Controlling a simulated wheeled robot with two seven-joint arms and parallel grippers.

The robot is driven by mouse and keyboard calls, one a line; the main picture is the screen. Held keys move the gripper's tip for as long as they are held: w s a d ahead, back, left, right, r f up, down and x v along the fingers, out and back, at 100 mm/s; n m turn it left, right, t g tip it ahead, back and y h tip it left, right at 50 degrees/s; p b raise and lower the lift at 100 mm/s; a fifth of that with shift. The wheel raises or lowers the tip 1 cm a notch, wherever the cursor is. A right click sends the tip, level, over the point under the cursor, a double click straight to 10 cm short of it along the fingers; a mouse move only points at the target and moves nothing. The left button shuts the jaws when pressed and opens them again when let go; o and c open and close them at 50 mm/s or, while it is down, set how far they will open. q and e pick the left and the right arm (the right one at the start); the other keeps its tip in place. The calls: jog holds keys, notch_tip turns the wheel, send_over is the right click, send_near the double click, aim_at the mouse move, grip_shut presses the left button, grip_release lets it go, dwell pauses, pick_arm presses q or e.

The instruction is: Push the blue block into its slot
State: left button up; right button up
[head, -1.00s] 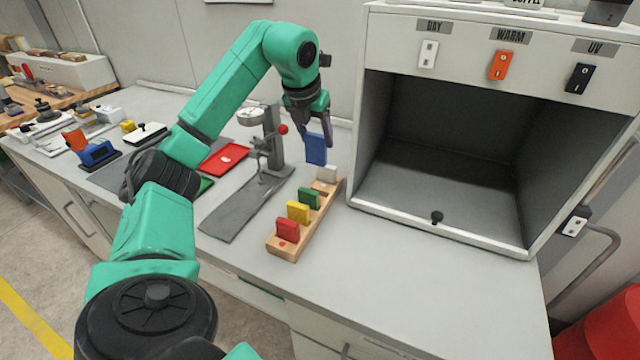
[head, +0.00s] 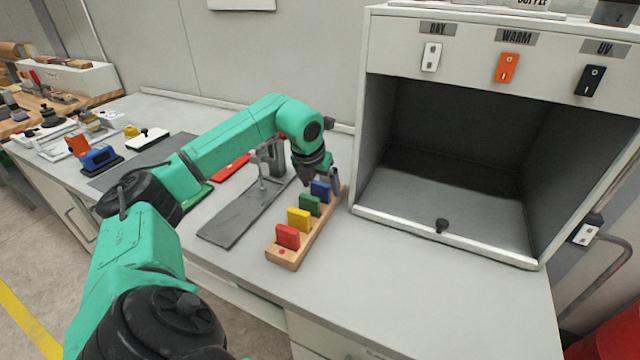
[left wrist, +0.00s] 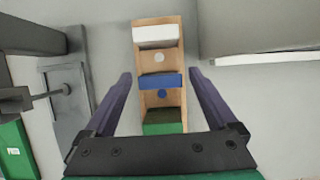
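The blue block (head: 320,191) stands in the wooden rack (head: 310,240), in line behind the green block (head: 309,205). In the left wrist view the blue block (left wrist: 161,80) sits across the rack, with a blue dot beside it. I cannot tell how deep it sits. My left gripper (head: 321,176) is low over the rack's far end. In the left wrist view its fingers (left wrist: 160,84) are open on either side of the blue block, with a gap on both sides. My right gripper is out of view.
The rack also holds red (head: 287,237), yellow (head: 299,219) and white (left wrist: 155,35) blocks. A grey stand (head: 268,165) is close to the rack's left. An open-fronted cabinet (head: 445,255) stands to its right. The bench is clear in front of the rack.

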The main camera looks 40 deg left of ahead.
pick_arm(q)
jog(key=v, duration=1.2)
